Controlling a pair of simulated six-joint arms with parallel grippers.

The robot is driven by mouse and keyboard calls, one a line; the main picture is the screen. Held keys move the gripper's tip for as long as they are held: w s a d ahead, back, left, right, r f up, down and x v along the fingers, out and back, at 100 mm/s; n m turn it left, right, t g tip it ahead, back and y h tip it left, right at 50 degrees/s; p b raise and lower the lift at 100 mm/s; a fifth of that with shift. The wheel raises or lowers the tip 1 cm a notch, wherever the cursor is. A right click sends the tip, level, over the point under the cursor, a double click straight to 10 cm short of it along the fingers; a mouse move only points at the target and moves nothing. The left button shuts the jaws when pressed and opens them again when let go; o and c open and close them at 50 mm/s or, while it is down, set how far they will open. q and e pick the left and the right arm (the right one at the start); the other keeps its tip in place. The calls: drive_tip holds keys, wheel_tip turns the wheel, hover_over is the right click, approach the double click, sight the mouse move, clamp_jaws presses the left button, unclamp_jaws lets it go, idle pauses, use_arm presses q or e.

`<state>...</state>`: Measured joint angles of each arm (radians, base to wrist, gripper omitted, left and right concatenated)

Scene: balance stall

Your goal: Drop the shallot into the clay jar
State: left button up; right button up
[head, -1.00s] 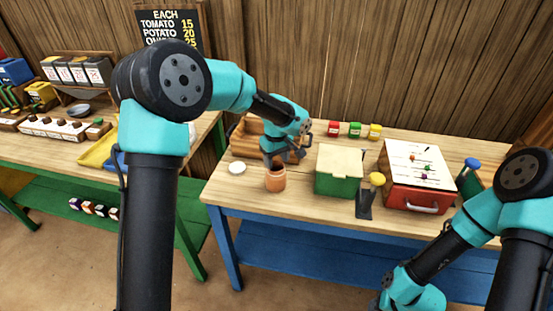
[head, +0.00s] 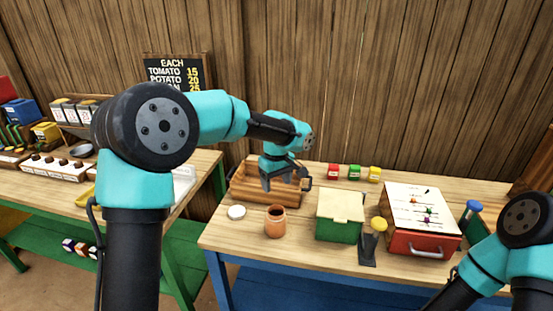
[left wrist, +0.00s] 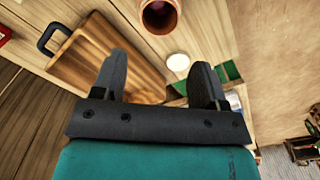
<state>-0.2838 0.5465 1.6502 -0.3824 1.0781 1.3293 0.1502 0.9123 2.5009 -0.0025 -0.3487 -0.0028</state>
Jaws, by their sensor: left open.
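The clay jar (head: 275,222) stands upright and open-topped at the front left of the wooden table. In the left wrist view the jar (left wrist: 159,14) is at the top edge, its inside dark. I cannot make out a shallot in any view, and the jar's contents are hidden. My left gripper (head: 285,184) is open, above the wooden tray behind the jar and apart from the jar. Its spread fingers (left wrist: 160,75) have nothing between them in the left wrist view. My right gripper is out of view.
A wooden tray (head: 243,193) lies behind the jar, with a white disc (head: 236,212) to the jar's left. A green box (head: 338,229), a yellow-topped stand (head: 368,245) and a red drawer box (head: 418,243) stand to the right. Small coloured blocks (head: 354,172) line the back.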

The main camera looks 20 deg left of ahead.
use_arm(q)
wheel_tip(320, 180, up, 8)
drive_tip(key=shift+r, duration=0.25)
drive_tip(key=shift+f, duration=0.1)
idle(0.6)
